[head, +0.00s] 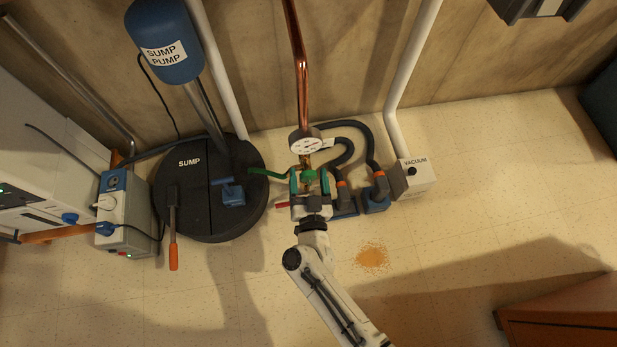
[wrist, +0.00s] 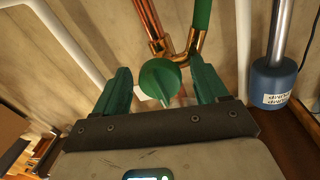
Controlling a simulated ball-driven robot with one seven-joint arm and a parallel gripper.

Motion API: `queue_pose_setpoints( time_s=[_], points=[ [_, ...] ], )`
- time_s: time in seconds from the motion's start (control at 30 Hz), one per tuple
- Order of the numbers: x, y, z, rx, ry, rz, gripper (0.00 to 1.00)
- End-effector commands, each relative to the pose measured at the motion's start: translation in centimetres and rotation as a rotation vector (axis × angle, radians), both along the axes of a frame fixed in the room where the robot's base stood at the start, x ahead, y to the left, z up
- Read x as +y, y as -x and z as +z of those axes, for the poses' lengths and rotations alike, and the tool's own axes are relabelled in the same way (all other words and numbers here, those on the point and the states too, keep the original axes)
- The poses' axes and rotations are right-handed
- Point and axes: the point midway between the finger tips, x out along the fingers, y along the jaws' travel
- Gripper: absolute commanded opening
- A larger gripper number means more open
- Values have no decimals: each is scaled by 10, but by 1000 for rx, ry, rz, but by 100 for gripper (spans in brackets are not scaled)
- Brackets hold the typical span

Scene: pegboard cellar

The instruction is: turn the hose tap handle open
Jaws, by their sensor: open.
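The green tap handle (head: 309,174) sits at the lower end of the copper pipe (head: 298,65), below a round white gauge (head: 305,142). In the wrist view, the round green handle (wrist: 160,80) with a raised grip shows between my two green fingers, with brass and copper pipework (wrist: 184,50) behind it. My gripper (head: 310,183) is open, one finger on each side of the handle. The wrist view shows gaps between the handle and both fingers of my gripper (wrist: 163,78). A green hose (head: 268,173) runs left from the tap. My gripper hides the tap's lower part.
The black sump lid (head: 185,220) with its blue pump (head: 165,42) is to the left. Dark hoses (head: 362,140) and the vacuum box (head: 416,177) stand close on the right. An orange-tan patch (head: 371,257) marks the floor. A wooden piece (head: 560,320) fills the lower right corner.

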Motion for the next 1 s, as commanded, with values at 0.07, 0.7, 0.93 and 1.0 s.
queue_pose_setpoints(
  time_s=[0.07,0.7,0.93,1.0],
  points=[
    [0,-2,-1,1,0,0,73],
    [0,-3,0,1,0,0,36],
    [0,-3,0,1,0,0,18],
    [0,-3,0,1,-2,0,18]
  ],
)
